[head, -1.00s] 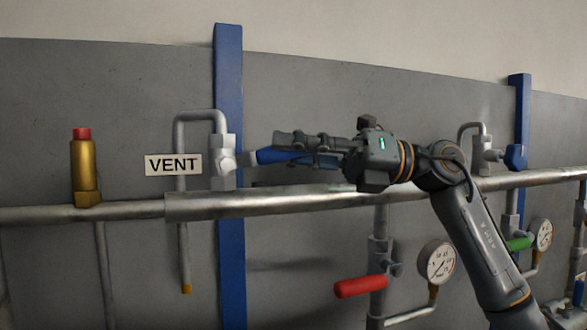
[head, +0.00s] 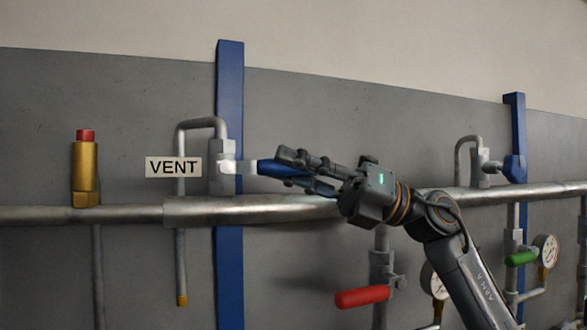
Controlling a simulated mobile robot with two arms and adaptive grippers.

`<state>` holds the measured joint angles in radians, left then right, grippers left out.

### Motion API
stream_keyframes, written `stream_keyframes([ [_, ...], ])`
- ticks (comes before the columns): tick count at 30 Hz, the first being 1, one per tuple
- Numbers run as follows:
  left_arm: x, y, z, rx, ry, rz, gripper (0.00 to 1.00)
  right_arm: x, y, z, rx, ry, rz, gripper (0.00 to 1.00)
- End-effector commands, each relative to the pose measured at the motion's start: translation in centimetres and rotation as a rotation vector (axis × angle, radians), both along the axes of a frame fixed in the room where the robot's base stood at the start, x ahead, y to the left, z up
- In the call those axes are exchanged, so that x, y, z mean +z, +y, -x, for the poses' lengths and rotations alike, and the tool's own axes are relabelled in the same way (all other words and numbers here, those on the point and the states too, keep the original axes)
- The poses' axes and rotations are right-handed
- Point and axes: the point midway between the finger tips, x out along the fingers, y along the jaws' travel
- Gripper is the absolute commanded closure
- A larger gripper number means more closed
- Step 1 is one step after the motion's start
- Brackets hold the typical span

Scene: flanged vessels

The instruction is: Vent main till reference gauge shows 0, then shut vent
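The white VENT sign (head: 173,167) hangs on the grey wall at the left. Right of it is the vent valve (head: 222,167), with a blue handle (head: 272,168) sticking out to the right. My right gripper (head: 300,172) has its fingers above and below this handle, closed on it; its contact is partly hidden. One round gauge (head: 428,282) sits low behind my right arm, mostly covered. Another white gauge (head: 546,249) is at the right; its reading is too small to tell. I cannot tell which is the reference gauge. My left gripper is out of view.
A horizontal metal main pipe (head: 110,214) crosses the view. A brass fitting with a red cap (head: 85,170) stands on it. Below are a red handle (head: 362,297) and a green handle (head: 521,258). Another blue-handled valve (head: 514,168) is at the right. Blue posts (head: 229,90) stand behind.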

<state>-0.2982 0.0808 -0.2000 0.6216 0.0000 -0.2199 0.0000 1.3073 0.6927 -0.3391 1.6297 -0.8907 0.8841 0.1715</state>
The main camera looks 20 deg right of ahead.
Motion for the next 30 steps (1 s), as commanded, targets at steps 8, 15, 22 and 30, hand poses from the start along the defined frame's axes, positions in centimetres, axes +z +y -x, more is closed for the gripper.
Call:
stream_keyframes([
  [8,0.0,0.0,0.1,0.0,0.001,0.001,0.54,-0.1,0.1,0.0,0.001,0.001,0.003,0.56],
  [15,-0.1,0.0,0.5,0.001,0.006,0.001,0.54,-0.3,-0.6,0.0,-0.001,0.002,0.002,0.56],
  [22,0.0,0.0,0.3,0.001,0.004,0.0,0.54,-1.8,-4.6,0.7,-0.004,0.004,0.003,0.56],
  [30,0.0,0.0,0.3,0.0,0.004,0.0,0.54,-3.5,-9.4,1.7,-0.002,0.003,0.003,0.56],
])
